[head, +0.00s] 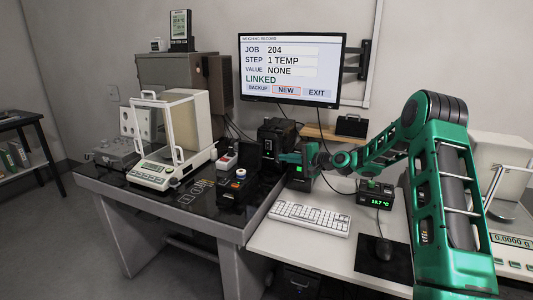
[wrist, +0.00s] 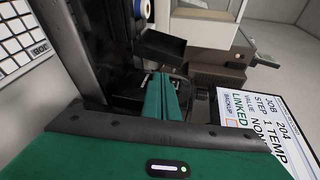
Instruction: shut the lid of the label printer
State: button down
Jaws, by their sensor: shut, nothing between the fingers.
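The label printer (head: 236,192) is a small black box at the front right of the dark table, with a pale, blue-cored roll (head: 240,174) showing at its top. A dark panel (head: 249,154), which looks like its raised lid, stands behind the roll. My gripper (head: 284,157) is to the right of the printer, pointing left, apart from the panel. In the wrist view my green fingers (wrist: 161,98) are together and empty. The roll (wrist: 145,9) shows at the top there, above a dark flap (wrist: 160,46). Which part of the printer that flap is, I cannot tell.
A glass-sided balance (head: 160,170) stands left of the printer. A black device (head: 277,137) stands behind my gripper, below the monitor (head: 291,68). A keyboard (head: 308,218) and a temperature display (head: 375,198) are on the white desk. Room around the gripper is tight.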

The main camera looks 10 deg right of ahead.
jog(key=w+a+m+t, duration=0.1)
jog(key=w+a, duration=0.3)
jog(key=w, duration=0.6)
jog(key=shift+w+a+f+m+t, duration=0.2)
jog(key=shift+w+a+m+t, duration=0.1)
jog(key=shift+a, duration=0.1)
